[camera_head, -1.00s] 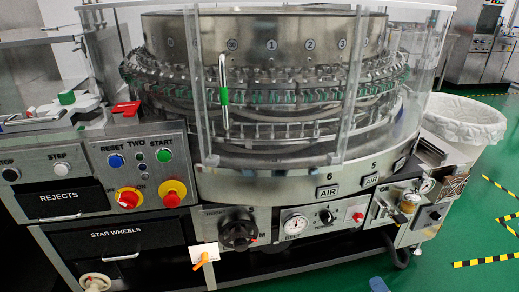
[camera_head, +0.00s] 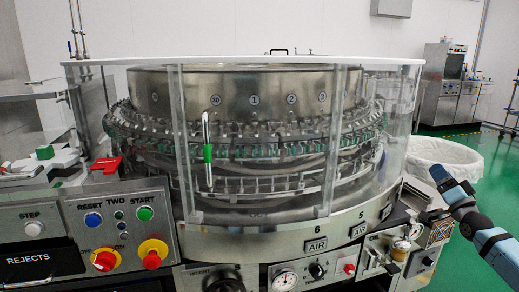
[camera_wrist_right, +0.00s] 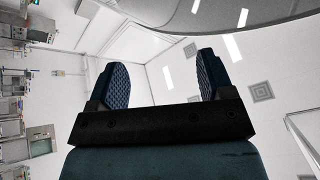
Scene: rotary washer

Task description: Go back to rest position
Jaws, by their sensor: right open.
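The rotary washer (camera_head: 240,90) fills the middle of the head view, a round steel drum behind clear guards. A door handle with a green grip (camera_head: 207,150) hangs upright on its front guard. My right gripper (camera_head: 440,178) is raised at the right of the head view, at the end of my blue arm, in front of the white bin. In the right wrist view its two fingers (camera_wrist_right: 162,80) are wide apart with nothing between them. My left gripper is in neither view.
A control panel (camera_head: 120,225) with coloured buttons stands at the lower left. A white-lined bin (camera_head: 452,150) stands right of the washer. A steel cabinet (camera_head: 442,85) is at the back right. Green floor (camera_head: 495,165) lies clear at the right.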

